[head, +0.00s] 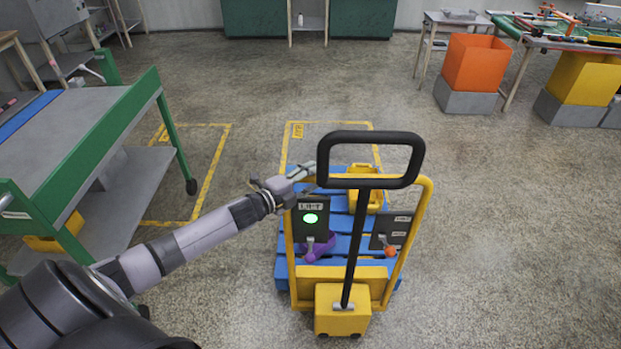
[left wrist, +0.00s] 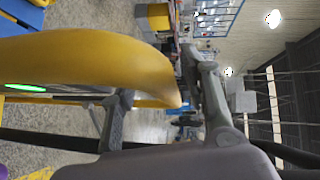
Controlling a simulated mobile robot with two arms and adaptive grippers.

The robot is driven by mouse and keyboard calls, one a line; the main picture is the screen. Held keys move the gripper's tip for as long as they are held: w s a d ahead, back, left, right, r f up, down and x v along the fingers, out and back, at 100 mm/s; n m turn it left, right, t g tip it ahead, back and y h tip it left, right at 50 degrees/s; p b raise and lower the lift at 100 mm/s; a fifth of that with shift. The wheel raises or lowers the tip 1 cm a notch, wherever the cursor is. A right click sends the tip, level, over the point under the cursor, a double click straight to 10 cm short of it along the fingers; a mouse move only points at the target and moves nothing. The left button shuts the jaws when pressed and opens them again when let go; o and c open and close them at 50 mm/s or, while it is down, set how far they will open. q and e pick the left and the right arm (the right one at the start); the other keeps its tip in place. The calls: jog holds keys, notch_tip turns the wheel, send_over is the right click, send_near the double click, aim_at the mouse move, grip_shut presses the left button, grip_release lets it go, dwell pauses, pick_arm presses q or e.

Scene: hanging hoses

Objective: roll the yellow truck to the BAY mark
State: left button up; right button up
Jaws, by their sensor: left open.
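The yellow truck (head: 418,235) stands in the middle of the head view, with a black loop handle (head: 416,160), a yellow tube frame and a blue pallet (head: 340,225). A yellow floor outline (head: 347,123) lies just beyond it, with a small tag (head: 298,131) too small to read surely; the truck covers its near part. My left gripper (head: 305,173) is open at the upper left of the truck's frame. In the left wrist view, the yellow frame tube (left wrist: 120,62) passes close in front of the open fingers (left wrist: 165,108); I cannot tell whether they touch it. My right gripper is out of view.
A green-framed cart (head: 150,85) stands at left, beside another yellow floor outline (head: 215,175). A panel with a green light (head: 310,218), a purple item (head: 319,250) and a yellow bin (head: 372,198) are on the truck. Orange (head: 475,62) and yellow bins stand far right. Floor beyond the truck is clear.

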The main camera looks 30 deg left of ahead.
pick_arm(q)
jog(key=shift+c, duration=0.6)
grip_shut()
